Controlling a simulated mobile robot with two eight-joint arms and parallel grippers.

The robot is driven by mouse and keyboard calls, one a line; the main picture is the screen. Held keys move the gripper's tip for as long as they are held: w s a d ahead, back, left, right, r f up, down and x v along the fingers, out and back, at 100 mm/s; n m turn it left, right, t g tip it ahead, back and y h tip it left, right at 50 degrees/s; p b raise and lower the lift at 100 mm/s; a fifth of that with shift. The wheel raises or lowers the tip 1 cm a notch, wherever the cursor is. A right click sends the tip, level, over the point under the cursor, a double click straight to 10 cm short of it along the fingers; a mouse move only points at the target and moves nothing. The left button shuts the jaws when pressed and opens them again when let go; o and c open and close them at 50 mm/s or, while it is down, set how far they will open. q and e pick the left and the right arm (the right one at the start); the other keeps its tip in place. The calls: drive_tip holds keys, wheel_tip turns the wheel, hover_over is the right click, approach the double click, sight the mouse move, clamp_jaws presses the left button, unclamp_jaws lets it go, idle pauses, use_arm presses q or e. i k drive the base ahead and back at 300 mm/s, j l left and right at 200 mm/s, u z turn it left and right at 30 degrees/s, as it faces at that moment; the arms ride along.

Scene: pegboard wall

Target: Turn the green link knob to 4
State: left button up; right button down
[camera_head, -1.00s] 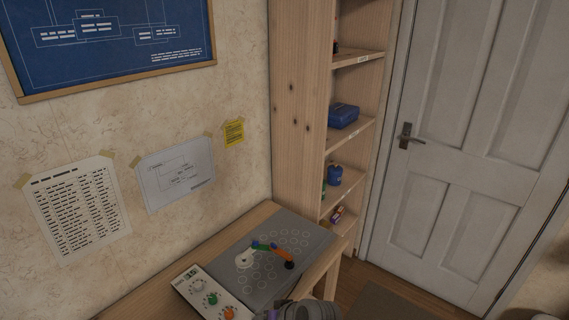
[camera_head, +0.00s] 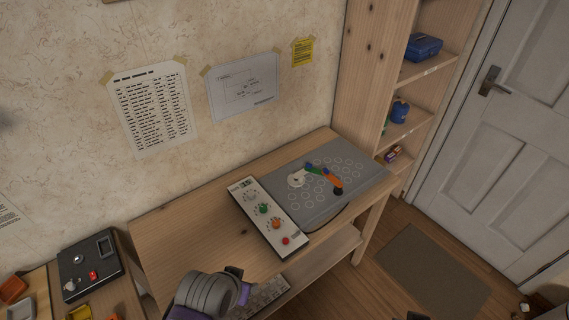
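The green knob (camera_head: 264,209) is on a pale control panel (camera_head: 250,199) lying on the wooden table. On the same panel are a white knob (camera_head: 250,196) above it, an orange knob (camera_head: 275,223) and a red button (camera_head: 285,241) below it. A small display (camera_head: 245,183) sits at the panel's top; its digits are too small to read. The green knob's setting is also too small to read. One of my arms, grey and purple, shows at the bottom centre, in front of the table and apart from the panel. Its fingers cannot be made out clearly.
A grey mat (camera_head: 345,180) with printed circles holds a small jointed arm (camera_head: 322,172) in several colours, right of the panel. A black box (camera_head: 88,265) with a red switch and orange bins (camera_head: 14,289) are at lower left. The table (camera_head: 185,235) left of the panel is bare.

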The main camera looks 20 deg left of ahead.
sight(262, 208)
drive_tip(key=i+u, duration=0.15)
drive_tip(key=u, duration=0.25)
drive_tip(key=i+l+u, duration=0.15)
drive_tip(key=u, duration=0.2)
drive_tip(key=i+l+u, duration=0.15)
drive_tip(key=u, duration=0.25)
